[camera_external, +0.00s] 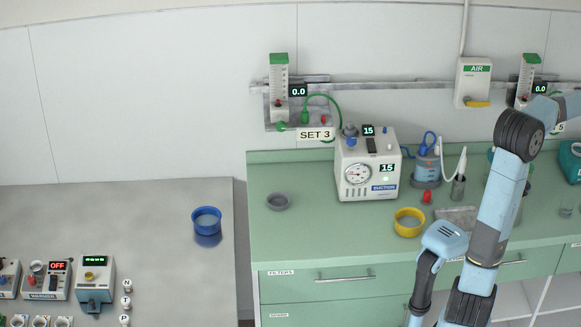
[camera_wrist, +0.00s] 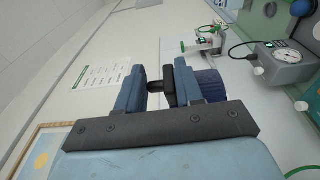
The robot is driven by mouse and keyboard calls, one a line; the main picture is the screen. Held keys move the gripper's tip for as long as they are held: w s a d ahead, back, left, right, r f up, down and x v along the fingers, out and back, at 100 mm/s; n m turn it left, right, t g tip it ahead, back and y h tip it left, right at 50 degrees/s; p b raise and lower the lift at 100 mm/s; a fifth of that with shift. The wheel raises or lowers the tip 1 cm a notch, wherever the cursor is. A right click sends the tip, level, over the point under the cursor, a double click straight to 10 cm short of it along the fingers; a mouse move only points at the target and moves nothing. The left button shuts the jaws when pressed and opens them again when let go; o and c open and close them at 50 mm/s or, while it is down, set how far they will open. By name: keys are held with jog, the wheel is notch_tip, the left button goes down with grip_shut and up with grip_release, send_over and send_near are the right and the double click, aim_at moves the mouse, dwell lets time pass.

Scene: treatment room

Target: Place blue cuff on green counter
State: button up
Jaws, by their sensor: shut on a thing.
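My gripper (camera_wrist: 164,80) shows in the wrist view, its two blue-grey fingers shut on a small black part. A dark blue rounded body, which looks like the blue cuff (camera_wrist: 211,84), shows just behind the right finger and seems joined to that black part. The finger partly hides it. In the external view my gripper and the held thing are not visible; my arm runs out at the right edge. The green counter (camera_external: 310,240) stretches along the wall in the external view, with clear green surface at its front left.
A grey bowl (camera_external: 278,201), a white gauge unit (camera_external: 367,165), a yellow ring (camera_external: 409,222) and a blue suction jar (camera_external: 426,168) stand on the green counter. A blue round container (camera_external: 207,220) stands on the grey table (camera_external: 120,215) at left.

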jog(key=s+d+f+m+g, duration=0.1)
jog(key=s+d+f+g, duration=0.1)
jog(key=s+d+f, duration=0.35)
jog(key=f, duration=2.6)
jog(key=d+f, duration=0.1)
jog(key=f, duration=1.3)
jog(key=shift+s, duration=0.15)
jog(key=shift+f, duration=0.3)
jog(key=o, duration=1.2)
jog(key=shift+a, duration=0.1)
